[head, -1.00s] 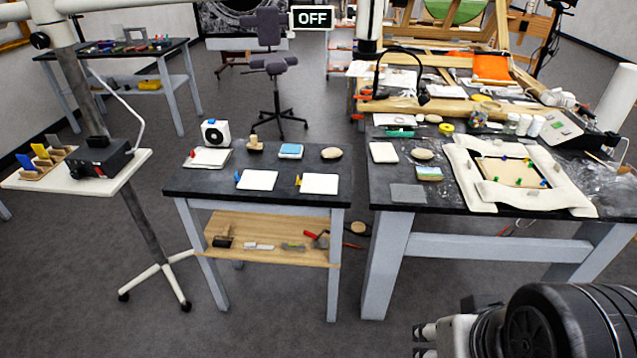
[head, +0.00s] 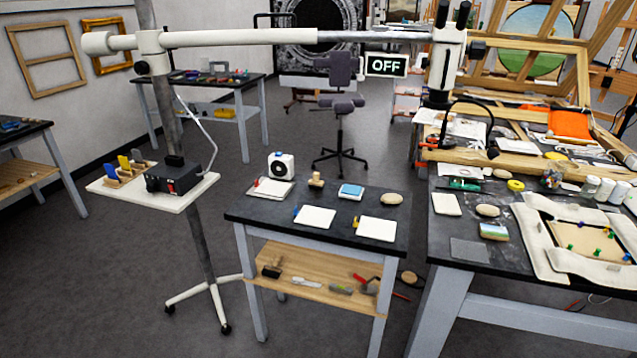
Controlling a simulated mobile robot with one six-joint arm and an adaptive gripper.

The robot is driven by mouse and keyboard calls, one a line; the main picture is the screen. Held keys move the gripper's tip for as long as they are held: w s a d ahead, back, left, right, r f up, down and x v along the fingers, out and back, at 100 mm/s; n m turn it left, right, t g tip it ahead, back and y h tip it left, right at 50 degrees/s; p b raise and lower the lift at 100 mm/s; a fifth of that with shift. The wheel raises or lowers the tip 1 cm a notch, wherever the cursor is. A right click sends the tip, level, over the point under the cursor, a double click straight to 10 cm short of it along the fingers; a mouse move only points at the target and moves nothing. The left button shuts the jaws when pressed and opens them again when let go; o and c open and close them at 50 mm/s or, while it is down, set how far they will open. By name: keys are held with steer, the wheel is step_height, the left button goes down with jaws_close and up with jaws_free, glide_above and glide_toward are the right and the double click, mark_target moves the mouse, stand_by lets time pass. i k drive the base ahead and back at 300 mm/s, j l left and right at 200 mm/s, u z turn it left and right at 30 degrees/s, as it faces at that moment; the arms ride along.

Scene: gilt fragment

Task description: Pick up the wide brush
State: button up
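A dark, broad-headed item with a light wooden part (head: 271,269) lies at the left end of the low wooden shelf under the small middle table; it looks like the wide brush, but it is too small to be sure. My gripper is not in view.
The small middle table (head: 262,218) carries pads, a white boxy device (head: 281,165) and a stone. Its shelf (head: 305,268) also holds several hand tools. A wheeled stand (head: 200,240) is at left. A cluttered workbench (head: 470,277) is at right.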

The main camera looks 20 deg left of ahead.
mark_target(316, 183)
steer(key=i+j, duration=0.45)
steer(key=j, duration=0.15)
steer(key=i+j, duration=0.5)
steer(key=j, duration=0.15)
steer(key=i+j, duration=0.45)
steer(key=j, duration=0.15)
steer(key=i+j, duration=0.45)
steer(key=j, duration=0.2)
